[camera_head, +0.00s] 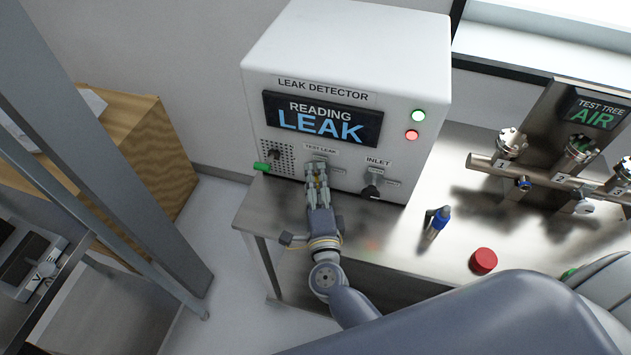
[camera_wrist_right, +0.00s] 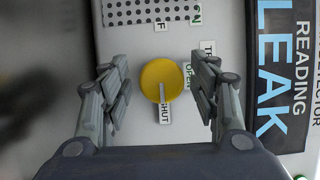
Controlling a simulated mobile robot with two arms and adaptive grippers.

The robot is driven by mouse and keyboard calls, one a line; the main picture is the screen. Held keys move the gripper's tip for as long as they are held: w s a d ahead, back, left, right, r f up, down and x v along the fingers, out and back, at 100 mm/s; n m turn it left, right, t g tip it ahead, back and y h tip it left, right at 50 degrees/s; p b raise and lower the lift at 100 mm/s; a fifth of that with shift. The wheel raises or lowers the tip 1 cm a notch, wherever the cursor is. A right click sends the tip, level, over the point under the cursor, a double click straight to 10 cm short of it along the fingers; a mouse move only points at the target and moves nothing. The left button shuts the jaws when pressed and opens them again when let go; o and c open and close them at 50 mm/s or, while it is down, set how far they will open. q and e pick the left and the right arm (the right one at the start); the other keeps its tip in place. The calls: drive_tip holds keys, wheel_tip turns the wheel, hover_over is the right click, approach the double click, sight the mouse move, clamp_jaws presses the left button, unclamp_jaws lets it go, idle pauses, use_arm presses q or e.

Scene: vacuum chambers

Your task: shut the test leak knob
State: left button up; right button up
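The leak detector (camera_head: 345,55) is a white box on the bench, its screen showing READING LEAK. The test leak knob (camera_wrist_right: 161,80) is a round yellow knob in the right wrist view. In the head view my right gripper (camera_head: 317,172) covers the knob. In the wrist view the right gripper (camera_wrist_right: 160,92) is open, one finger on each side of the knob, with small gaps showing. My left gripper is not in view.
The inlet valve (camera_head: 372,190) with a black knob is right of the test leak. A blue-topped item (camera_head: 437,220) and a red cap (camera_head: 483,261) stand on the bench. The test tree (camera_head: 545,178) is farther right. A wooden cabinet (camera_head: 145,150) is at left.

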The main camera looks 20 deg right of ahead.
drive_tip(key=v, duration=1.2)
drive_tip(key=shift+s, duration=0.1)
idle(0.4)
